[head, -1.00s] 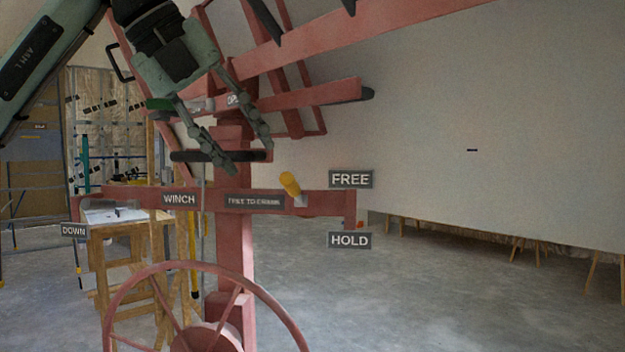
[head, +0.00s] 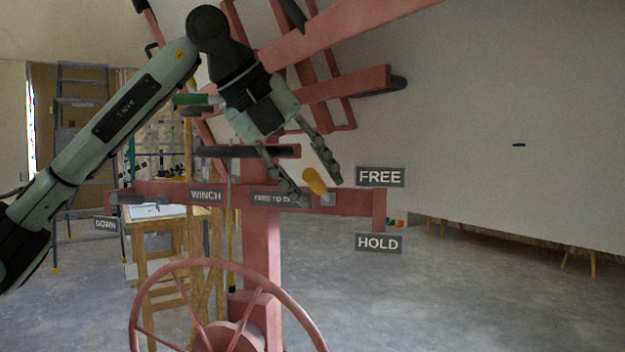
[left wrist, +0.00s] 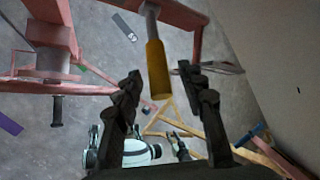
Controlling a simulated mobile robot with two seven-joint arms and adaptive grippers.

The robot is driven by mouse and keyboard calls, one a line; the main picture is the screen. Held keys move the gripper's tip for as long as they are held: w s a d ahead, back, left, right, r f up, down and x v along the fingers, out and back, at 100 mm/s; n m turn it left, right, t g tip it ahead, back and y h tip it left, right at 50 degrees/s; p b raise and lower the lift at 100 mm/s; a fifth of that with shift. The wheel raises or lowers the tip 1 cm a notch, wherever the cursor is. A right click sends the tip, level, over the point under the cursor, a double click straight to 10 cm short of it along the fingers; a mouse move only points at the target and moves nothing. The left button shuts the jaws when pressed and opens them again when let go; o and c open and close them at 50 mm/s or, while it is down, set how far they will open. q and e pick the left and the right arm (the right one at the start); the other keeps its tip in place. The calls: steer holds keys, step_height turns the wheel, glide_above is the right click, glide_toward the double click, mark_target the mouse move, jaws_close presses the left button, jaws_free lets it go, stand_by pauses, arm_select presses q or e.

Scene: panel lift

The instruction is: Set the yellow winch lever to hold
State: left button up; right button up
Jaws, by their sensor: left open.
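The yellow winch lever (head: 315,182) stands out from the red crossbar, tilted up toward the FREE sign (head: 380,177). The HOLD sign (head: 378,243) is below it. My left gripper (head: 321,191) is open, with its fingertips close to the lever in the head view. In the left wrist view the yellow handle (left wrist: 157,70) points in between the open fingers (left wrist: 160,80), with gaps on both sides. I cannot tell whether any finger touches it.
The red lift frame has a large handwheel (head: 228,318) below and red arms above. A dark horizontal bar (head: 245,152) sits just left of the gripper. A wooden stand (head: 170,255) and a ladder (head: 82,130) are at left.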

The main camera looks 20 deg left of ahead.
arm_select(q)
steer(key=shift+c, duration=0.5)
jaws_close()
steer(key=shift+w, duration=0.1)
